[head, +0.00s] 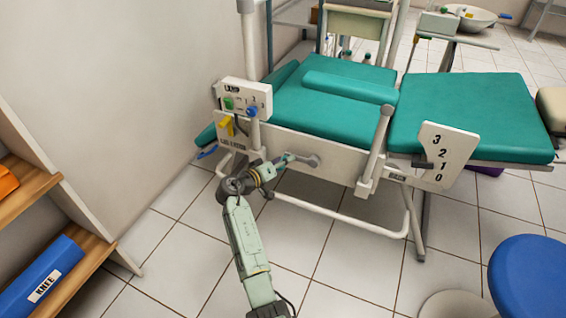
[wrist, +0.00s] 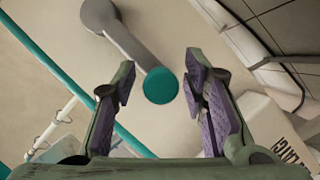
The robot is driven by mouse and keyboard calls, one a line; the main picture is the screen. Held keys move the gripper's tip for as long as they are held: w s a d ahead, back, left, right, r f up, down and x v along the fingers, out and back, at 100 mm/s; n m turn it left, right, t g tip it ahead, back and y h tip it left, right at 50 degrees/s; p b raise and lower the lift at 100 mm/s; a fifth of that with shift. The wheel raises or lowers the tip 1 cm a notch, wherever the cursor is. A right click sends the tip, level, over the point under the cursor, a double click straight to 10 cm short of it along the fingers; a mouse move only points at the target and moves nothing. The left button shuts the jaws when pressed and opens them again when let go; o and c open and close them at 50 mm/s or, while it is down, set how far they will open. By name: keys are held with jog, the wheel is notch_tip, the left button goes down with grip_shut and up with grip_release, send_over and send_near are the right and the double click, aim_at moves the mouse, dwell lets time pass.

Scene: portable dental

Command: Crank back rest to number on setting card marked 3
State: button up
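The teal couch's back rest (head: 470,112) lies nearly flat on the right in the head view. I cannot make out a setting card reading 3.
A white control box (head: 245,98) with green and blue knobs stands left of the crank, above a yellow lever (head: 227,125). A white floor rail (head: 340,215) runs below. A wooden shelf (head: 50,205) is at left and a blue stool (head: 527,275) at right. Tiled floor lies between.

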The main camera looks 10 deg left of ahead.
jog(key=shift+r, duration=0.1)
notch_tip(320, 180, up, 10)
jog(key=shift+r, duration=0.1)
jog(key=shift+c, duration=0.2)
